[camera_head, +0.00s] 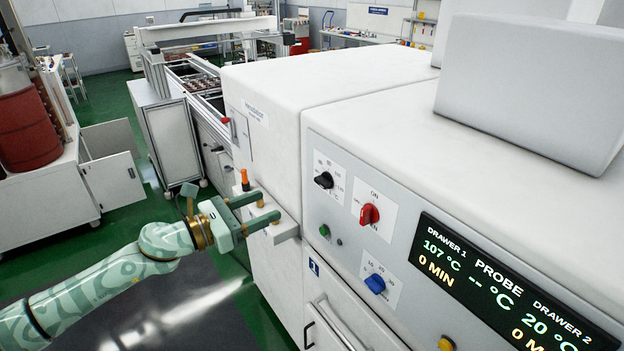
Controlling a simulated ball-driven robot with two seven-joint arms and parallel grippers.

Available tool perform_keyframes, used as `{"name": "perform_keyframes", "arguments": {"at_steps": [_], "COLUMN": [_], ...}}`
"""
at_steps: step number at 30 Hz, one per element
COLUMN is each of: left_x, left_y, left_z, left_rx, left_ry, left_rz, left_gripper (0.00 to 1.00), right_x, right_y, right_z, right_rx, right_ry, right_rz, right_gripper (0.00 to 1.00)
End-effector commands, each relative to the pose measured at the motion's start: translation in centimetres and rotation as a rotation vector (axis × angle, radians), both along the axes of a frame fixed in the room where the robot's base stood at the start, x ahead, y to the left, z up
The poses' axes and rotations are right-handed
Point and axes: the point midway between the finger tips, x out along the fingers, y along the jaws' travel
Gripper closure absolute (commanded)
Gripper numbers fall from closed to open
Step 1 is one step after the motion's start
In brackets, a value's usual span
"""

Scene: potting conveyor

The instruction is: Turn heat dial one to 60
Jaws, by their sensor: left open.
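A black dial (323,180) with a °C scale sits at the upper left of the white machine's front panel. Its pointer's exact reading is too small to tell. A red dial (369,214) marked ON is to its right, and a blue dial (375,283) is lower down. The display (482,285) reads 107 °C and 0 MIN for drawer 1, and 20 °C for drawer 2. My left gripper (268,207) is open and empty, to the left of the panel and apart from the black dial. My right gripper is not in view.
A small green button (324,230) is below the black dial, and a yellow knob (446,343) is at the bottom. A drawer handle (338,322) juts out below the panel. An orange-topped fitting (245,178) stands close behind my left gripper. Dark floor lies open at lower left.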

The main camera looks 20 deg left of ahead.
Motion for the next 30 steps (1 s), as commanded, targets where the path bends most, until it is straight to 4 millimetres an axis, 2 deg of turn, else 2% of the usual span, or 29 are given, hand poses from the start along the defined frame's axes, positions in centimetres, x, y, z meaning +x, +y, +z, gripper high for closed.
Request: {"name": "perform_keyframes", "arguments": {"at_steps": [1, 6, 15, 21, 29, 30], "left_x": [1.1, 4.7, 9.5, 10.6, 10.7, 10.7], "left_y": [-0.7, -3.6, -7.3, -8.2, -8.2, -8.2], "left_z": [0.6, 0.6, 0.2, 0.0, 0.0, 0.0], "left_rx": [-0.006, -0.005, -0.006, -0.005, -0.005, -0.005], "left_ry": [-0.004, -0.002, 0.001, 0.002, 0.002, 0.002], "left_rz": [0.002, 0.002, 0.004, 0.003, 0.004, 0.004], "left_gripper": [0.4, 0.4, 0.4, 0.4, 0.4, 0.48], "right_x": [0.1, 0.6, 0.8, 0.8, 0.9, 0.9], "right_y": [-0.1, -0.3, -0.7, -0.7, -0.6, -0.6], "right_z": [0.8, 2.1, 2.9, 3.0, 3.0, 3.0], "right_rx": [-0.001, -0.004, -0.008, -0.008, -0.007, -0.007], "right_ry": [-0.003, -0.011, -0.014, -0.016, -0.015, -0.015], "right_rz": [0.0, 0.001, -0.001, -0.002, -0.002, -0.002], "right_gripper": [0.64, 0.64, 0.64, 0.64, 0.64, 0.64]}}
